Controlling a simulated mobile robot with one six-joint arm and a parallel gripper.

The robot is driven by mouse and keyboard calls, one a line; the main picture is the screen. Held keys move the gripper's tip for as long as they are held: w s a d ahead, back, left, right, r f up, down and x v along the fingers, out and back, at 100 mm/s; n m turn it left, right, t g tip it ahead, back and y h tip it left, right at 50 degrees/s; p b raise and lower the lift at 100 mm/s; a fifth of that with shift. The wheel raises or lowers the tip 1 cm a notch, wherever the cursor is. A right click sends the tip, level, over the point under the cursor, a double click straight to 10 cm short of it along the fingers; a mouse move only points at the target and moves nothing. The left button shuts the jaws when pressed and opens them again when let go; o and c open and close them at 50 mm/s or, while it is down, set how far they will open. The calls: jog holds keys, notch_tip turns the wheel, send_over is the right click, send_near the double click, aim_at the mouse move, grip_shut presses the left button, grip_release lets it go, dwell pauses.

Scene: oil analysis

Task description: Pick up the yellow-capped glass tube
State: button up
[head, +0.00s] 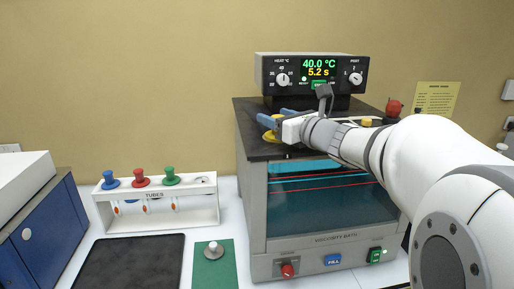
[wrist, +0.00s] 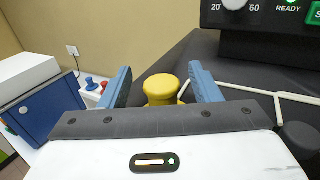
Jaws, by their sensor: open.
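The yellow cap (wrist: 160,88) of the glass tube shows in the wrist view between the two blue fingers of my open gripper (wrist: 158,85). I cannot tell whether the fingers touch it. In the head view the yellow cap (head: 267,121) is partly hidden by my gripper (head: 276,116), above the dark top of the viscosity bath (head: 256,143). The tube's glass below the cap cannot be made out.
A white tube rack (head: 157,222) with blue, red and green capped tubes stands to the left. A control box (head: 312,72) sits behind my gripper. A red knob-like object (head: 393,107) is at the bath's right. A dark mat (head: 128,264) lies in front of the rack.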

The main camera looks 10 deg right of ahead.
jog(key=shift+x, duration=1)
jog(key=shift+s+d, duration=0.1)
jog(key=shift+c, duration=0.3)
grip_shut()
